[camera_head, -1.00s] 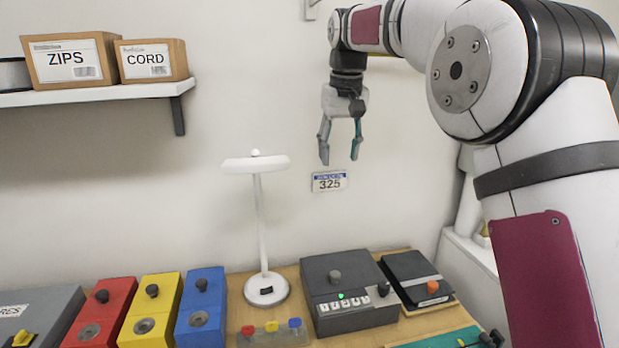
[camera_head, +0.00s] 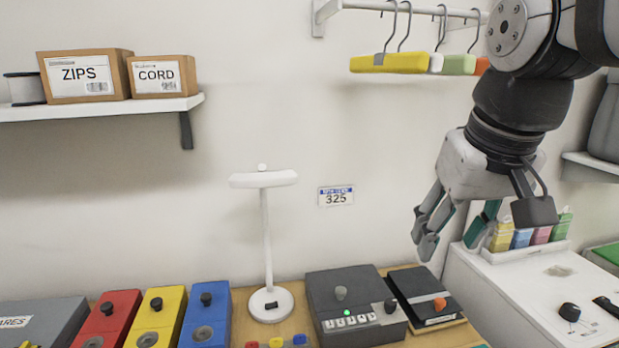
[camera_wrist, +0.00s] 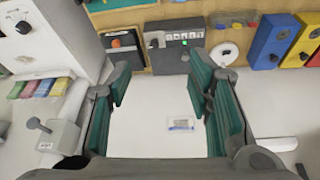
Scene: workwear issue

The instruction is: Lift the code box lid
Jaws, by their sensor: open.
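The top looks closed. My gripper (camera_head: 455,233) is open and empty, in the air above and to the right of the box. In the wrist view the code box (camera_wrist: 171,61) shows upside down beyond the open fingers (camera_wrist: 160,92).
A black case with an orange knob (camera_head: 440,303) stands right beside the code box. A white lamp (camera_head: 267,240) stands to its left, then blue (camera_head: 205,312), yellow and red boxes. A white cabinet (camera_head: 500,290) is at the right. Hangers with coloured items hang above.

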